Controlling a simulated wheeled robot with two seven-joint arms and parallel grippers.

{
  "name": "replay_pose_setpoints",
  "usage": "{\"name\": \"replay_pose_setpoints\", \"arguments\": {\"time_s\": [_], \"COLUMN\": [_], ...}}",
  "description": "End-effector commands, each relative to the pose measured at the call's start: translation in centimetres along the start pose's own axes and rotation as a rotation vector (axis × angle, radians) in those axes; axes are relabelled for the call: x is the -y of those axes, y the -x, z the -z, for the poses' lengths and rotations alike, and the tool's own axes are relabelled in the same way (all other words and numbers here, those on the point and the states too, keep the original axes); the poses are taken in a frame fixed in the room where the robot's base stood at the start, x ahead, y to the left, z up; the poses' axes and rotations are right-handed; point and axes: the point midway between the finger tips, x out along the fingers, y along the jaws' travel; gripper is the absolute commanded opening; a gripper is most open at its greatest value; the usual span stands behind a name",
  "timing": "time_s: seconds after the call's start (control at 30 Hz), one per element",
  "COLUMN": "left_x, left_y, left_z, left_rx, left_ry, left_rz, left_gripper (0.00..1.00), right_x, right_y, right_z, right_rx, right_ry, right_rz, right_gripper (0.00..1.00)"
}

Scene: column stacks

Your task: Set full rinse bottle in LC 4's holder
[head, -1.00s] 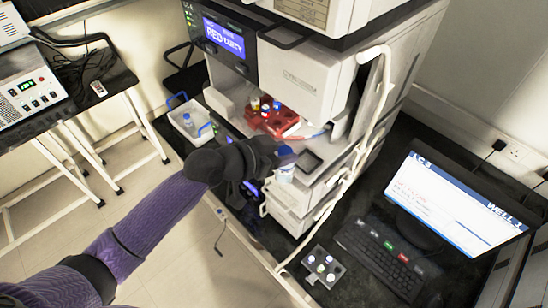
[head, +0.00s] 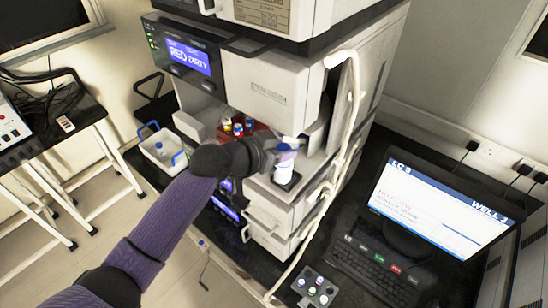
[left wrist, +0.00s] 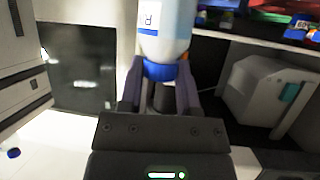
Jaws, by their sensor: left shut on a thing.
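The rinse bottle (head: 283,172) is white with a blue cap and appears upright in the head view. My left gripper (head: 279,153) is shut on it near the cap. In the left wrist view the bottle (left wrist: 165,38) shows a letter R on its label, and the gripper fingers (left wrist: 160,88) flank its blue cap. The bottle overlaps a dark square holder (head: 290,184) on the instrument's front ledge. I cannot tell whether its base touches the holder. My right gripper is not in view.
The instrument (head: 268,85) rises behind the bottle, its screen reading RED DIRTY. A red vial rack (head: 250,132) sits in its bay. A pale hose (head: 343,130) runs down its right side.

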Motion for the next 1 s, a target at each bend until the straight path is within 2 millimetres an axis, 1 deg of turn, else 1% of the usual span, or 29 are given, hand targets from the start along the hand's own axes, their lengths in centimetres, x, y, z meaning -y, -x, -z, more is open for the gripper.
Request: {"name": "replay_pose_setpoints", "arguments": {"time_s": [0.03, 0.3, 0.63, 1.0], "left_x": [-0.02, -0.01, 0.02, 0.03], "left_y": [-0.19, -0.14, -0.89, -0.93], "left_z": [0.01, 0.09, 0.41, 0.47], "left_rx": [-0.001, -0.001, 0.0, 0.0], "left_ry": [0.0, 0.0, 0.0, 0.0], "left_rz": [-0.001, -0.001, -0.001, -0.001], "left_gripper": [0.07, 0.07, 0.07, 0.07], "right_x": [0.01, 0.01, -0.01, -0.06], "right_y": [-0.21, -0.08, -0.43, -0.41], "right_z": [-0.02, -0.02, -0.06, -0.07], "right_rx": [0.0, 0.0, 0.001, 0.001], "right_ry": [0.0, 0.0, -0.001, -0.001], "right_rz": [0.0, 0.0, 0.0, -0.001], "right_gripper": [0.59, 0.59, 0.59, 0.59]}}
